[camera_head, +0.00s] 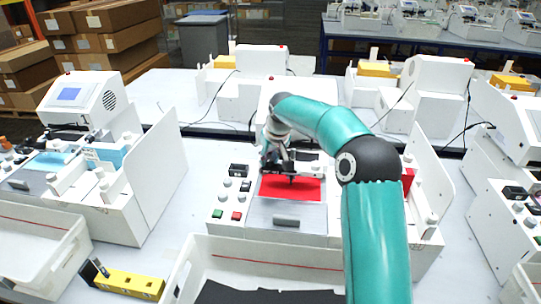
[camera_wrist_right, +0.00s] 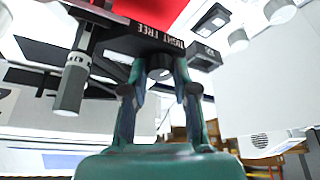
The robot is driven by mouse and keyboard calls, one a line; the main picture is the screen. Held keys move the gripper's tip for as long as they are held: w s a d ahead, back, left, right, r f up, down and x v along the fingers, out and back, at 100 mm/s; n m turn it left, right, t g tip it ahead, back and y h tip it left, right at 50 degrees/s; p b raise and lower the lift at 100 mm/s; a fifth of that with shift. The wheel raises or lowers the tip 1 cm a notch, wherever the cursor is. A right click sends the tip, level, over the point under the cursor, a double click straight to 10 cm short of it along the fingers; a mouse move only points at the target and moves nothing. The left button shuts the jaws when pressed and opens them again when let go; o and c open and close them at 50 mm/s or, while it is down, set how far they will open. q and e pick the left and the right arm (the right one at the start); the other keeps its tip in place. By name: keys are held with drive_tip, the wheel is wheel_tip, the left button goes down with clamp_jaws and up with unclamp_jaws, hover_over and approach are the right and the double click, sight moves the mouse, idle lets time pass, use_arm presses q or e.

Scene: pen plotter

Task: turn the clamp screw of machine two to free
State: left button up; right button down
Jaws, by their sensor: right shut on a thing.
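The middle machine (camera_head: 250,217), with a red sheet (camera_head: 290,187) on its bed, stands in front of me. My right gripper (camera_head: 277,152) is at its dark pen carriage (camera_head: 291,170), above the far part of the sheet. In the right wrist view, the gripper's two fingers (camera_wrist_right: 159,76) are shut on the clamp screw (camera_wrist_right: 160,66), a dark round knob. A black plate marked TIGHT and FREE (camera_wrist_right: 155,36) is just above it, its lettering upside down. A grey cylinder (camera_wrist_right: 72,82) hangs beside the screw. The screw's exact angle is unclear. My left gripper is out of view.
Buttons and white knobs (camera_head: 227,198) lie left of the bed. A white tray (camera_head: 190,262) is at the front, with a yellow block (camera_head: 135,284) left of it. White side panels (camera_head: 150,175) and neighbouring machines stand on both sides. My right arm crosses the machine's right side.

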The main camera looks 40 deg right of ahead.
drive_tip(key=n+y, duration=0.1)
drive_tip(key=n, duration=0.1)
drive_tip(key=n+y+p, duration=0.1)
drive_tip(key=n, duration=0.2)
drive_tip(key=shift+d+r+n, duration=0.1)
drive_tip(key=shift+d+n, duration=0.05)
drive_tip(key=shift+n, duration=0.15)
drive_tip(key=n+y, duration=0.1)
drive_tip(key=n, duration=0.2)
drive_tip(key=n+y, duration=0.1)
drive_tip(key=n, duration=0.2)
drive_tip(key=shift+w+d+g, duration=0.1)
drive_tip(key=shift+g, duration=0.3)
drive_tip(key=c, duration=0.9)
unclamp_jaws()
drive_tip(key=v, duration=0.5)
drive_tip(key=shift+d, duration=0.2)
drive_tip(key=s+d, duration=0.2)
drive_tip(key=s, duration=0.1)
drive_tip(key=s+d, duration=0.5)
drive_tip(key=s, duration=0.1)
drive_tip(key=shift+s+d, duration=0.15)
